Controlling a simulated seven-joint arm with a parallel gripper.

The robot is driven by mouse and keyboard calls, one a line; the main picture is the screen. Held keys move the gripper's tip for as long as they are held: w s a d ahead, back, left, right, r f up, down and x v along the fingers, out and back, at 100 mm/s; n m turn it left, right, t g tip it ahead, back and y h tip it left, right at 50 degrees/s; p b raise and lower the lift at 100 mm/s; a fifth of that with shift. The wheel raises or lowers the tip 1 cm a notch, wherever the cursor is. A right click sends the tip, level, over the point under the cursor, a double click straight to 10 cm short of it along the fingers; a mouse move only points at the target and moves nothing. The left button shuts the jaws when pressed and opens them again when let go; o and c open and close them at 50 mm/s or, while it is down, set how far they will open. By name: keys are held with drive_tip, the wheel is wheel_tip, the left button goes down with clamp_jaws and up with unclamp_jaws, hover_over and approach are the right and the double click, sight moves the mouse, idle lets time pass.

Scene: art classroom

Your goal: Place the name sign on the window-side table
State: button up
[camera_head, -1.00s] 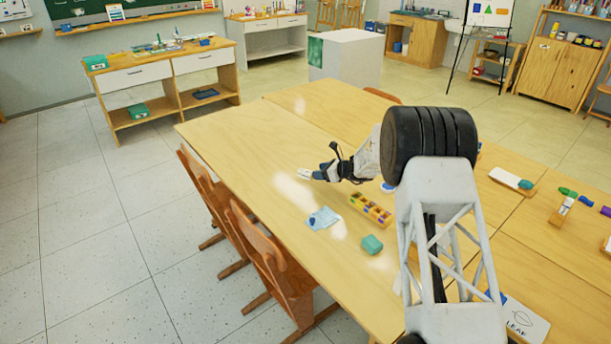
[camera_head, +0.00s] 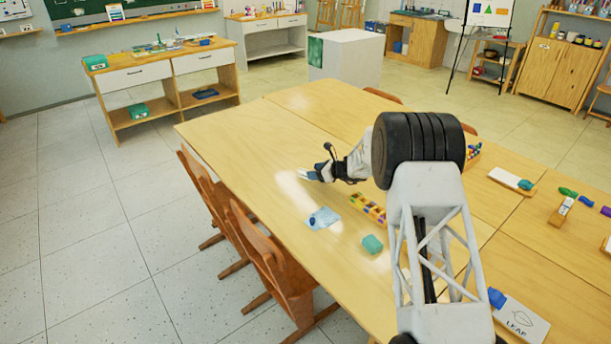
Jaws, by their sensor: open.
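My gripper (camera_head: 310,174) is open over the left part of the near wooden table (camera_head: 240,140), with its fingers pointing left. I see nothing between the fingers, though they are small in this view. I cannot pick out a name sign for certain. No window shows, so I cannot tell which table is the window-side one.
A light-blue sheet (camera_head: 321,218) with a small blue item, a compartment box (camera_head: 367,208) and a green block (camera_head: 372,244) lie near my gripper. Wooden chairs (camera_head: 270,255) line the table's left side. The table's far left is clear. A shelf desk (camera_head: 165,80) stands behind.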

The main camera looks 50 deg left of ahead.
drive_tip(key=shift+a, duration=0.1)
drive_tip(key=shift+x, duration=2.55)
drive_tip(key=c, duration=1)
drive_tip(key=shift+r, duration=0.1)
drive_tip(key=shift+r, duration=1.75)
drive_tip(key=s+d, duration=0.2)
drive_tip(key=d, duration=0.2)
drive_tip(key=s+d+r, duration=0.1)
drive_tip(key=s+d, duration=0.2)
drive_tip(key=d, duration=0.2)
drive_tip(key=s+d, duration=0.3)
drive_tip(key=d, duration=0.1)
drive_tip(key=shift+s+d+r, duration=0.1)
drive_tip(key=shift+d+r, duration=0.1)
drive_tip(key=shift+d, duration=0.15)
